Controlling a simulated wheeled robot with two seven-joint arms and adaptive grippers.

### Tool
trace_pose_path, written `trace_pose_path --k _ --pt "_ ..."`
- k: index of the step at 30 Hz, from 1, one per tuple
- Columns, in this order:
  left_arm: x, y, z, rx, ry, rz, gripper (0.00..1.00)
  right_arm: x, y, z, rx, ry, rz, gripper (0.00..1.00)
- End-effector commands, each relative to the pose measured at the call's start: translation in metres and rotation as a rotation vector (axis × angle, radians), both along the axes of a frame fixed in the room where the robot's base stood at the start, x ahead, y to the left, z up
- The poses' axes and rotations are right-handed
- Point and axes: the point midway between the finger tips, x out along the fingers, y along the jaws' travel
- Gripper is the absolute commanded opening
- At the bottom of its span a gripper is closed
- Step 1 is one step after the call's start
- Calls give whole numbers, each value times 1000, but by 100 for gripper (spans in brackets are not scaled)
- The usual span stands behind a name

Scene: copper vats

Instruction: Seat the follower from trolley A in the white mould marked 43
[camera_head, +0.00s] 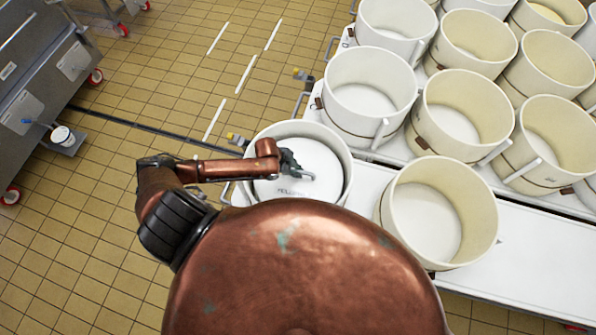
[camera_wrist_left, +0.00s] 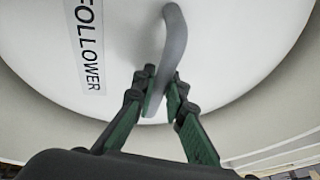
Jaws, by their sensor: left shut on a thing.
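The follower (camera_head: 313,160) is a white disc with a grey bar handle on top. It lies within the rim of a white mould (camera_head: 344,158), at the near left end of the mould rows. The number on this mould is not readable. My left gripper (camera_head: 296,172) is over the disc, shut on the handle. In the left wrist view, my left gripper (camera_wrist_left: 161,98) has its green fingers on both sides of the handle, and the follower (camera_wrist_left: 235,50) carries a label reading FOLLOWER. Whether the disc is fully down or level in the mould cannot be told. My right gripper is not in view.
Several white and cream moulds (camera_head: 362,92) stand close together on a white table (camera_head: 540,245) at right. A cream mould (camera_head: 440,212) stands just right of the follower's mould. Grey steel trolleys (camera_head: 40,75) on red wheels are at left. Tiled floor lies between.

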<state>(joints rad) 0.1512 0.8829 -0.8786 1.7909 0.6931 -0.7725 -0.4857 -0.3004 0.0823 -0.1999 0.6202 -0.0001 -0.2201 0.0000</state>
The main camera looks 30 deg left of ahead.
Motion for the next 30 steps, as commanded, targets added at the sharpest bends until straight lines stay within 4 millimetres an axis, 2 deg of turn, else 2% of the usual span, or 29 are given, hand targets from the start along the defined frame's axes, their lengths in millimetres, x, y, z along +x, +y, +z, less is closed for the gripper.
trace_pose_path --k 27,28,30 --pt "3 -1 -5 -2 -6 -1 0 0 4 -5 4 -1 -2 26" --pt "3 -1 -5 -2 -6 -1 14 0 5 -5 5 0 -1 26" --pt "3 -1 -5 -2 -6 -1 18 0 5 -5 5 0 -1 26"
